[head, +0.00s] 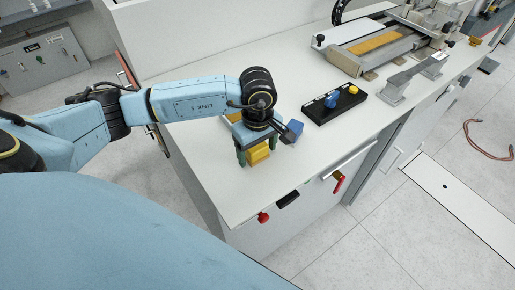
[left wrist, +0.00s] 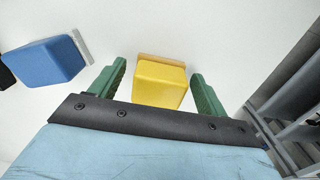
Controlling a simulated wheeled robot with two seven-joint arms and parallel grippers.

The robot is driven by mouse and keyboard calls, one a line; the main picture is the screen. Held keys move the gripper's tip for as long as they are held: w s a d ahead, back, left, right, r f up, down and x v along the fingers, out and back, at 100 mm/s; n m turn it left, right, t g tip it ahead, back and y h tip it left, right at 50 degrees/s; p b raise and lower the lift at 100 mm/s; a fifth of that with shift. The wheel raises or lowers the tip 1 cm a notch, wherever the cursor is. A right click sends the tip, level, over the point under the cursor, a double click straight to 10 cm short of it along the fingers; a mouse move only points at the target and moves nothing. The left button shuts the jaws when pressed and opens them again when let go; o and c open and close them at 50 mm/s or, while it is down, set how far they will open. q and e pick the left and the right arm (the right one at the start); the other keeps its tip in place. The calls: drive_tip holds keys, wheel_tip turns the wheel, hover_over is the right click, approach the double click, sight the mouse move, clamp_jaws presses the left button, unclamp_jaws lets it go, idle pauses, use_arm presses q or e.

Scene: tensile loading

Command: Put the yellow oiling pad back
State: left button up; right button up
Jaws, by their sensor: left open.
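The yellow oiling pad (head: 258,154) is on the white bench top near its front-left corner, below my left gripper. It also shows in the left wrist view (left wrist: 160,84) as a yellow block with a tan strip along its far edge. My left gripper (left wrist: 158,70) points down with its green fingers open, one on each side of the pad. Gaps show between the fingers and the pad in the wrist view. My right gripper is in neither view.
A blue block (head: 295,130) stands close beside the gripper; it also shows at left in the wrist view (left wrist: 48,61). A black base (head: 320,115) with blue and yellow parts is behind it. A grey machine (head: 350,62) stands farther back. The bench edge is near.

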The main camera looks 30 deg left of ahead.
sight(257, 147)
use_arm(q)
drive_tip(key=shift+r, duration=0.25)
wheel_tip(257, 147, up, 12)
drive_tip(key=b, duration=0.1)
drive_tip(key=shift+f, duration=0.15)
idle(0.5)
